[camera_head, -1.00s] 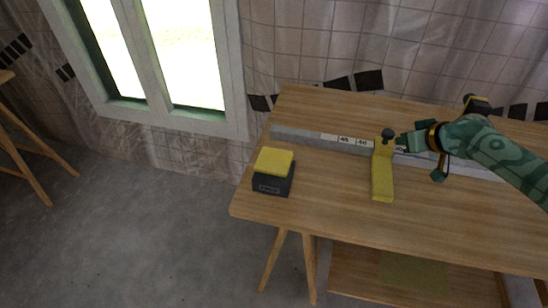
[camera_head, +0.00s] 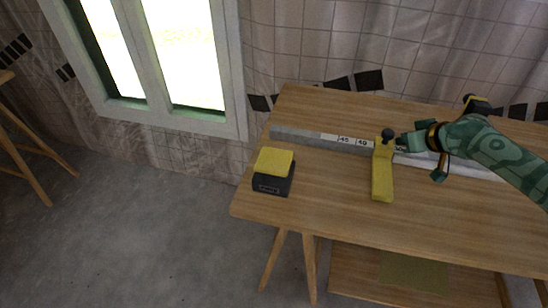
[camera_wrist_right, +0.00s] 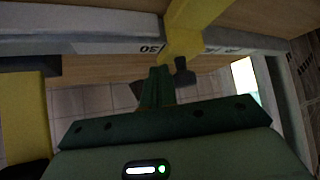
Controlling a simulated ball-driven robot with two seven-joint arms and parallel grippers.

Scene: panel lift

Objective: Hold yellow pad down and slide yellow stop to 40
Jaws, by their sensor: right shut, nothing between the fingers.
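The yellow stop (camera_head: 382,177) sits on the grey rail (camera_head: 300,136), its long arm reaching over the table toward the front and a dark knob on top. The labels 45 and 40 show on the rail to its left. The yellow pad (camera_head: 274,162) lies on a dark box at the table's left front corner, with nothing on it. My right gripper (camera_head: 402,146) is shut and empty at the right side of the stop, close to it; contact is unclear. In the right wrist view the stop (camera_wrist_right: 185,35) is just beyond the fingertips (camera_wrist_right: 158,75). My left gripper is out of view.
The wooden table (camera_head: 320,205) is clear between the pad and the stop. A tiled wall (camera_head: 430,50) with a window stands behind the table. Another wooden stand (camera_head: 25,160) is at the far left.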

